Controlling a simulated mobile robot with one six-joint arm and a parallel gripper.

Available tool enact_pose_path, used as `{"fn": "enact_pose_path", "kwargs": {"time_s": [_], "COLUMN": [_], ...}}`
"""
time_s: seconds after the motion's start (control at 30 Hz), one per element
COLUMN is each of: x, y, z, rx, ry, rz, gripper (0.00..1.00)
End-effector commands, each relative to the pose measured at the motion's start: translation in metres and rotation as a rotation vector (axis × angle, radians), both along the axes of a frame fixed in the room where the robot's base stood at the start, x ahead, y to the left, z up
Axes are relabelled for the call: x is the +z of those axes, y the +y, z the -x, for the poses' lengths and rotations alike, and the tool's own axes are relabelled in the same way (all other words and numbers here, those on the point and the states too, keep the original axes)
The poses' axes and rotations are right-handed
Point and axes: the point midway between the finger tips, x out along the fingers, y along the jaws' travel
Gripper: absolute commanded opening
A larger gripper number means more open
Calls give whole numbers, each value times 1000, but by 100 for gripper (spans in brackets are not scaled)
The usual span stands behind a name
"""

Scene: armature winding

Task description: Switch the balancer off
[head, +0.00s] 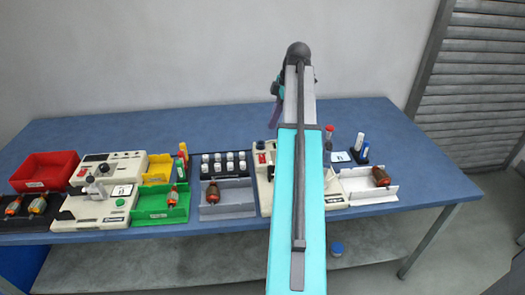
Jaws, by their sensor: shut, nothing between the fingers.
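The frame does not show clearly which machine is the balancer. A cream machine (262,158) with a red switch (262,158) stands right of centre on the blue table, and my arm hides much of it. Two more cream units stand at the left: one with a dark panel and dial (107,170), and one in front with a grey fixture and a green button (95,209). Switch positions are too small to read. My gripper (275,112) hangs above the back of the table, partly hidden behind my arm. It is shut and empty, apart from all machines.
A red bin (45,171), a yellow bin (157,168), a green bin (161,207) and a grey tray (228,198) with an armature line the table (120,128). A white tray (368,187) holds another armature. The table's back strip is clear. A shutter (470,85) stands right.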

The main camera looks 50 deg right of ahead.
Motion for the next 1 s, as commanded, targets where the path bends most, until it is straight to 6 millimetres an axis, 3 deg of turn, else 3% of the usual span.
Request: {"fn": "enact_pose_path", "kwargs": {"time_s": [0.47,1.0], "x": [-12,-69], "y": [4,16], "z": [-3,-16], "rx": [2,3], "ry": [1,2], "rz": [-1,-1], "gripper": [0,0]}}
